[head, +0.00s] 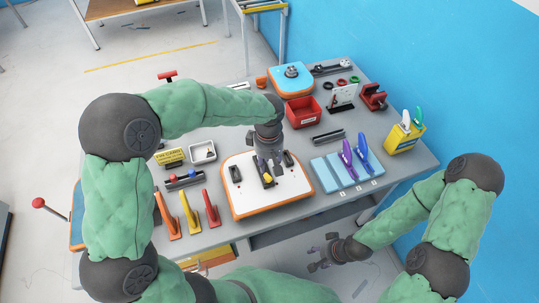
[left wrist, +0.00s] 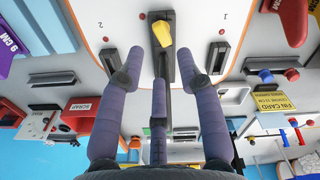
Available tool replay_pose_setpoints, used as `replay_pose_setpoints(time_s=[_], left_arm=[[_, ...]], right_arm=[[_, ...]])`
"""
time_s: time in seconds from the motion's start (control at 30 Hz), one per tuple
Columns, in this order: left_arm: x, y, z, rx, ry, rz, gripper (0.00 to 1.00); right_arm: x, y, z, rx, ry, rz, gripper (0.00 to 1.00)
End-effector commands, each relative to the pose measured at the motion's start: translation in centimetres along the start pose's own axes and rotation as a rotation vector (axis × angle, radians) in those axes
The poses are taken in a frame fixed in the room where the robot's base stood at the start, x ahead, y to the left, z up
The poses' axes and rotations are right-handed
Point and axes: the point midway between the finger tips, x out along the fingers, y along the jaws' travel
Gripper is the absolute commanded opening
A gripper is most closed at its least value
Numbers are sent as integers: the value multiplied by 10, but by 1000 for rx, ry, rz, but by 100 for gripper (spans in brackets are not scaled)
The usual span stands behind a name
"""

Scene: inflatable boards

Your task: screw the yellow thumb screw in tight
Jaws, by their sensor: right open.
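The yellow thumb screw (head: 267,179) sits at the black centre piece (head: 269,185) of the white board with an orange edge (head: 245,208). The left wrist view shows the screw (left wrist: 162,34) at the end of the dark centre piece, between two black side slots. My left gripper (head: 268,163) points down over the board, close to the screw. In the wrist view its fingers (left wrist: 160,82) are spread, and none visibly grips the screw. My right gripper (head: 335,252) is open and empty, low beside the table's front edge.
Orange, yellow and red fins (head: 190,213) stand left of the board. A blue rack with purple and blue fins (head: 345,172) is to its right. A red bin (head: 303,111) and a small white tray (head: 203,152) lie behind. A blue wall (head: 440,70) bounds the right.

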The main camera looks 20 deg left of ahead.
Motion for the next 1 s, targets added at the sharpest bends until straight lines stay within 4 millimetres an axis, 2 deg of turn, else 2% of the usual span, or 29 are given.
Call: replay_pose_setpoints(time_s=[0.1,0.4,0.6,0.87,0.9,1.0], left_arm=[[24,-1,1,2,-2,-5,36],[64,0,0,2,-1,-1,36],[74,0,0,2,-2,0,36],[74,0,0,2,-1,0,36],[74,0,0,2,-1,0,33],[74,0,0,2,-1,0,5]], right_arm=[[4,2,0,0,1,0,48],[10,4,-1,0,1,0,48],[11,4,-1,0,1,0,48],[11,4,-1,0,1,0,48],[11,4,-1,0,1,0,48],[11,4,-1,0,1,0,48]])
